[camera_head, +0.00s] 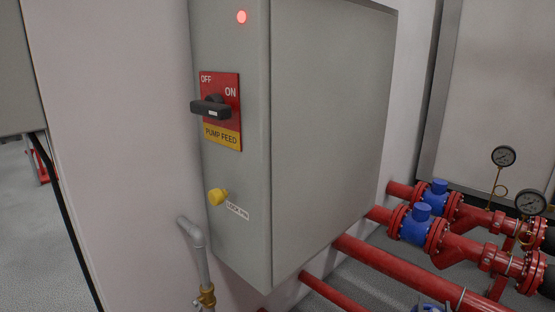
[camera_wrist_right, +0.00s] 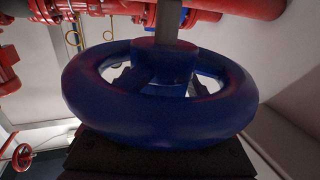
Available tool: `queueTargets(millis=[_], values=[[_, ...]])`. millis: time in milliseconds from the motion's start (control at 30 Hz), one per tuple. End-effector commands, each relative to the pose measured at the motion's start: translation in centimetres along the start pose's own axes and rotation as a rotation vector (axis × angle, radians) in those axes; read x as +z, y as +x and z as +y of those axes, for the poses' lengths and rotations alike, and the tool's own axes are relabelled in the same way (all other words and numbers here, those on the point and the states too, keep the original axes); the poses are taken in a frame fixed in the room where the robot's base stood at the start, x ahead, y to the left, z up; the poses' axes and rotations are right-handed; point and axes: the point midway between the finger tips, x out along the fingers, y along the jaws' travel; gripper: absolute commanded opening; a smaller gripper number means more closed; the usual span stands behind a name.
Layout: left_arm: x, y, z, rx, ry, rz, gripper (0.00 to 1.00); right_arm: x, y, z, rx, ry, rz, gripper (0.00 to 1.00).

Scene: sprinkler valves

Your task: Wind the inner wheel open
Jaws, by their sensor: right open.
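A blue handwheel (camera_wrist_right: 160,122) fills the middle of the right wrist view, seen nearly edge-on, with a grey stem (camera_wrist_right: 168,22) above its hub. A sliver of blue at the bottom edge of the head view (camera_head: 428,308) may be the same wheel. My right gripper (camera_wrist_right: 155,162) shows as a dark body just below the wheel's rim. It is open. Dark shapes show between the spokes, but the rim hides much of the fingers, and I cannot tell whether they touch the wheel. My left gripper is not in view.
A grey pump-feed cabinet (camera_head: 325,130) with a black switch and yellow knob stands centrally in the head view. Red pipes (camera_head: 400,265) with blue valve bodies (camera_head: 415,225) and gauges (camera_head: 503,156) lie right. A red handwheel (camera_wrist_right: 22,157) is lower left in the wrist view.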

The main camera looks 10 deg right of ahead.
Motion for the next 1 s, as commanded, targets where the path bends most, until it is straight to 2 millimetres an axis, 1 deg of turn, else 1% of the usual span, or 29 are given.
queueTargets(millis=[33,133,333,467,600,667,733,900,933,1000], values=[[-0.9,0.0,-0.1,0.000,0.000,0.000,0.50,0.3,0.0,0.1,0.011,0.001,0.003,0.82],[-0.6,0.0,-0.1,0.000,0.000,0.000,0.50,-0.1,0.0,0.1,0.019,0.000,0.000,0.82],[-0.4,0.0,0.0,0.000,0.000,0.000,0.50,-0.3,0.0,0.1,0.018,0.000,0.000,0.82],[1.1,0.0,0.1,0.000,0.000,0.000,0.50,-1.9,0.0,0.1,0.017,-0.001,0.000,0.82],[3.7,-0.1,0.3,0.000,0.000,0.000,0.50,-4.7,0.0,0.1,0.017,0.000,0.001,0.82],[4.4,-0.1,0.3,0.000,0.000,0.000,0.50,-5.5,0.0,0.1,0.016,0.000,0.001,0.82],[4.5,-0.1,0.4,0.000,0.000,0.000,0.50,-5.6,0.0,0.1,0.017,0.001,0.000,0.82],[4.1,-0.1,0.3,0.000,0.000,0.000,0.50,-5.2,0.0,0.1,0.017,0.000,0.000,0.82],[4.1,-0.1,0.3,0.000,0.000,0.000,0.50,-5.2,0.0,0.1,0.017,0.000,0.000,0.79],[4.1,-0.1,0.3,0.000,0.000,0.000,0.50,-5.2,0.0,0.1,0.017,0.000,0.000,0.66]])
